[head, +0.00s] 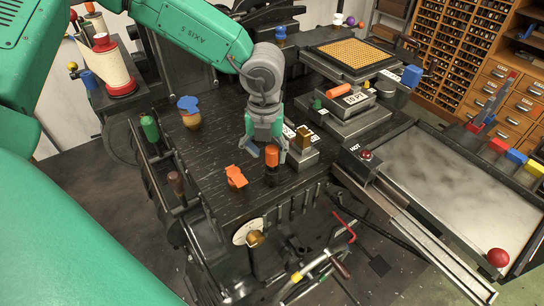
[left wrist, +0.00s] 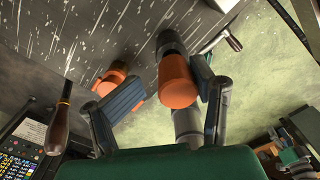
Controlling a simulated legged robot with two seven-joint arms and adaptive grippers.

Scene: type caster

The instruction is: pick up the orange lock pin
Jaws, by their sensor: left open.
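The orange lock pin, as I take it, is an upright pin with an orange cylindrical head (head: 272,157) and a dark lower part near the front edge of the black worktop. In the left wrist view its orange head (left wrist: 178,82) shows between the spread fingers, closer to the right one. My left gripper (head: 267,149) points down over it, open, with blue-grey fingertips on either side of the head. The fingers also show in the left wrist view (left wrist: 163,92). I cannot tell whether either finger touches it. My right gripper is not in view.
A brass block on a grey stand (head: 302,140) is close on the right. A blue-topped pot (head: 189,111) stands further left. A hot plate (head: 440,195) lies right. The worktop's left middle is clear.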

